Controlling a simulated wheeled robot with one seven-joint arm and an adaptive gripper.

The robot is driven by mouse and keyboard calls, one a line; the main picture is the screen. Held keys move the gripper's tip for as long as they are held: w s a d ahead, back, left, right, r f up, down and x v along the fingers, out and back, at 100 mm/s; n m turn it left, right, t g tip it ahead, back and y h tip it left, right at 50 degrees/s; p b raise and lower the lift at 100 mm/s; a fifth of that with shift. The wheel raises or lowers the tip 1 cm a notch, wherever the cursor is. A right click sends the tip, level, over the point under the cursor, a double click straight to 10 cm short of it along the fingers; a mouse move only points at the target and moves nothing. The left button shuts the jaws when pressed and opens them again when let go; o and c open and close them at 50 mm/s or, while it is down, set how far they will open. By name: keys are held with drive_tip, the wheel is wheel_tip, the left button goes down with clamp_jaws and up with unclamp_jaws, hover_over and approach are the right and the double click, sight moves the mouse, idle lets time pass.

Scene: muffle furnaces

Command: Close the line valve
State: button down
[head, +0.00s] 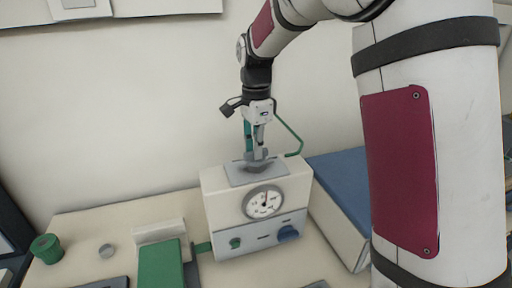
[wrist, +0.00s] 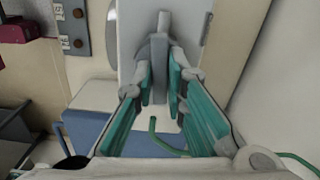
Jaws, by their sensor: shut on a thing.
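The line valve's grey handle (wrist: 158,68) stands upright between my fingers in the wrist view. In the head view the grey valve part (head: 257,166) sits on a grey plate on top of a cream box (head: 219,215) with a round dial gauge (head: 264,202). My gripper (head: 259,150) points straight down over it. Its teal-padded fingers (wrist: 160,82) are shut on the handle from both sides. The fingertips partly hide the handle in the head view, so its exact turn angle is hard to tell there.
A green hose (head: 291,134) runs close beside my gripper. A blue-topped case (head: 342,184) stands at right. A green block (head: 160,265) and a green spool (head: 46,248) lie left. The wall is close behind.

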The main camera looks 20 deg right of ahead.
drive_tip(key=n, duration=0.4)
drive_tip(key=shift+r, duration=0.1)
drive_tip(key=n+p, duration=0.1)
drive_tip(key=n, duration=0.3)
drive_tip(key=shift+n, duration=0.4)
drive_tip(key=n, duration=0.4)
drive_tip(key=shift+n, duration=1.9)
drive_tip(key=c, duration=1.6)
unclamp_jaws()
